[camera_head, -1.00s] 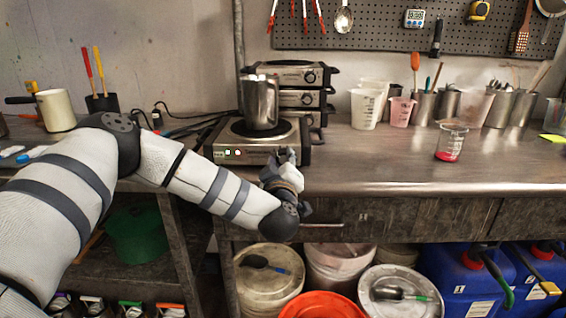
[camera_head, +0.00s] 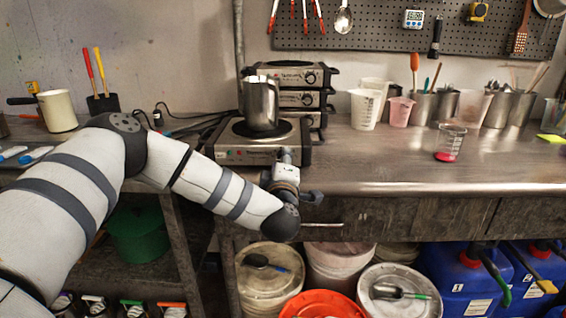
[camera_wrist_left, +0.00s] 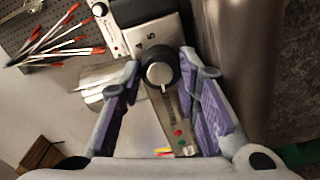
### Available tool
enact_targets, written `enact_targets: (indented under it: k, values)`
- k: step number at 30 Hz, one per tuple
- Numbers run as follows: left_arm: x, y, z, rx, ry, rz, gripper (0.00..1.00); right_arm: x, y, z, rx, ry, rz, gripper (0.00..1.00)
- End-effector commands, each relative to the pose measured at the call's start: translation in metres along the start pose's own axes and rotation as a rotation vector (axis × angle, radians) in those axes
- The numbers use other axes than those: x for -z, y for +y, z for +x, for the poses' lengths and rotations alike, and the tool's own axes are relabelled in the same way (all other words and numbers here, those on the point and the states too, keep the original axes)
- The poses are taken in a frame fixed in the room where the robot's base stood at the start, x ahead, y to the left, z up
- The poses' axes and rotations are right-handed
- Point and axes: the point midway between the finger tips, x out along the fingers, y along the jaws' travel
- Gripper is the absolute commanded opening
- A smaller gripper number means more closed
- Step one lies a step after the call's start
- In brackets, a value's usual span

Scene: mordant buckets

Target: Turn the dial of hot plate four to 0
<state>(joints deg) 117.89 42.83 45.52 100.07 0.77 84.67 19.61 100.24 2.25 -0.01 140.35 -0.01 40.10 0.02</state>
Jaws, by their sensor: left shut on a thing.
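The front hot plate (camera_head: 226,155) stands near the bench edge with a steel pitcher (camera_head: 259,104) on its round plate. Its dial (camera_wrist_left: 159,75) is a dark ring with a pale cap and a light pointer mark in the left wrist view. My left gripper (camera_head: 286,156) is at the right part of the front panel, hiding the dial in the head view. In the left wrist view its fingers (camera_wrist_left: 161,68) are on both sides of the dial, shut on it. My right gripper is not in view.
Several stacked hot plates (camera_head: 297,99) stand behind. A beaker with red liquid (camera_head: 449,143) and several containers of tools are to the right. Bench space between is clear. A drawer handle (camera_head: 322,225) and lidded buckets (camera_head: 268,285) lie below my gripper.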

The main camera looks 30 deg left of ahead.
Motion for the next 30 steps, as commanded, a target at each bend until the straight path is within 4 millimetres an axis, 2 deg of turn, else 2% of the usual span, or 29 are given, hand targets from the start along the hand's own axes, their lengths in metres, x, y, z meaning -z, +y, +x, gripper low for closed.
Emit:
enact_targets:
  k: [9, 23, 24, 25, 30]
  values:
    - [-0.0008, 0.0002, -0.0002, -0.001, -0.003, -0.099, 0.02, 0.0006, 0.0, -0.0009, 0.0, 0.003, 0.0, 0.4]
    - [-0.001, 0.0002, -0.0002, -0.001, -0.003, -0.114, 0.02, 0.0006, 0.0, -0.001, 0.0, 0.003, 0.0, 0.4]
    - [-0.001, 0.0002, -0.0003, -0.001, -0.003, -0.114, 0.34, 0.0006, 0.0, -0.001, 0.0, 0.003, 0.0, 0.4]
    - [-0.001, 0.0002, -0.0003, -0.001, -0.003, -0.114, 0.39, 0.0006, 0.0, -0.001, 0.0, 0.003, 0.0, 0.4]
    - [-0.0007, 0.0001, -0.0002, 0.0, -0.002, -0.113, 0.39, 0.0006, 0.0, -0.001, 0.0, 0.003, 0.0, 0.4]
